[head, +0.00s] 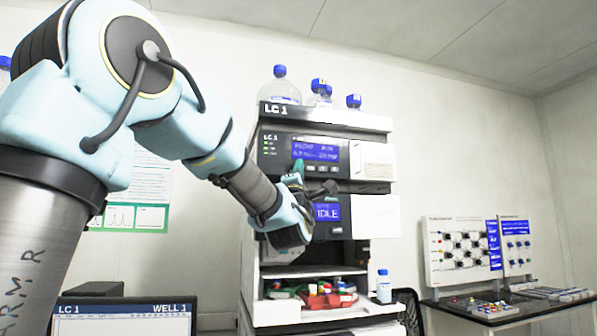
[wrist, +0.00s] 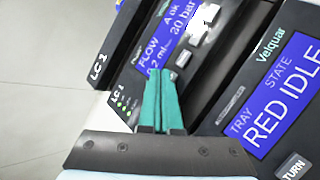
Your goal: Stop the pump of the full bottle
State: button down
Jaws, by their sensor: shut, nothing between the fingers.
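The LC 1 stack (head: 325,117) stands ahead, with several blue-capped bottles on top, including a large clear one (head: 281,90); I cannot tell their fill levels. Its upper module has a lit blue display (head: 320,152) showing a flow and pressure reading. In the head view my gripper (head: 299,166) partly covers the stack's front.
A lower display (head: 327,212) reads IDLE; the wrist view shows TRAY STATE RED IDLE (wrist: 284,95). A small bottle (head: 384,287) stands by coloured items on the lower shelf. A monitor (head: 125,316) showing LC 1, WELL 1 is at lower left. A side table (head: 520,309) is at right.

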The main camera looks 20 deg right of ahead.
jog(key=shift+w+b, duration=0.3)
jog(key=shift+w, duration=0.2)
dwell(0.8)
jog(key=shift+s, duration=0.1)
jog(key=shift+s+b, duration=0.75)
jog(key=shift+b, duration=0.15)
jog(key=s+b, duration=0.2)
jog(key=s, duration=0.1)
jog(key=s+b, duration=0.1)
jog(key=s, duration=0.1)
jog(key=shift+a+b, duration=0.35)
